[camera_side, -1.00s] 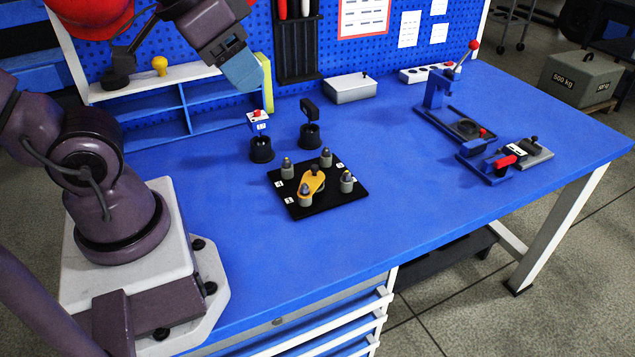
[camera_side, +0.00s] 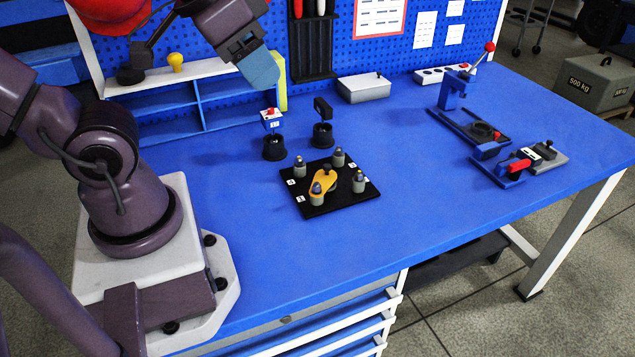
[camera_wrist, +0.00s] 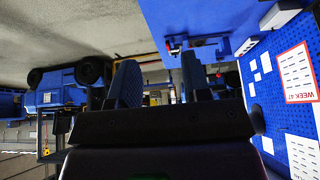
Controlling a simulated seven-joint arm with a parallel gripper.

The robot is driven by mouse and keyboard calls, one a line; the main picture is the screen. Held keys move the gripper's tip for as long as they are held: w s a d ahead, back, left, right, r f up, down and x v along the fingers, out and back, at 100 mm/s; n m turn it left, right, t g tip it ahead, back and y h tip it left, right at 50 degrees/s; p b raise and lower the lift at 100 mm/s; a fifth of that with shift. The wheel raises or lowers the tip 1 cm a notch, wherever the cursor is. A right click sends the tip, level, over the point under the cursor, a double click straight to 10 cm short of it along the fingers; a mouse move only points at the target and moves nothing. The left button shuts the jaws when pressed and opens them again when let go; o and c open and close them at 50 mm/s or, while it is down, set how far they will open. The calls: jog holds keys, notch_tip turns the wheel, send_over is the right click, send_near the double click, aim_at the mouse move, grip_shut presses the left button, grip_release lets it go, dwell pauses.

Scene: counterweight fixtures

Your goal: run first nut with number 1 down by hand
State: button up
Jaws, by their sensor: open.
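Nuts cannot be made out separately. My gripper (camera_side: 262,72) is high above the bench, behind and left of the plate. In the wrist view its fingers (camera_wrist: 158,82) are apart with nothing between them.
Two black stands (camera_side: 274,148) (camera_side: 322,136) rise behind the plate, one holding a white-and-blue block with a red top (camera_side: 271,115). A grey box (camera_side: 363,88), a lever press (camera_side: 455,95) and a red-handled clamp (camera_side: 519,166) stand farther right. The bench's front middle is clear.

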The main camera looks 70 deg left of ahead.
jog(key=n+g, duration=0.6)
jog(key=n, duration=1.6)
send_over(317, 186)
notch_tip(317, 186, down, 18)
jog(key=f, duration=1.2)
jog(key=shift+w+a+f, duration=0.1)
jog(key=shift+a+f, duration=0.2)
grip_shut()
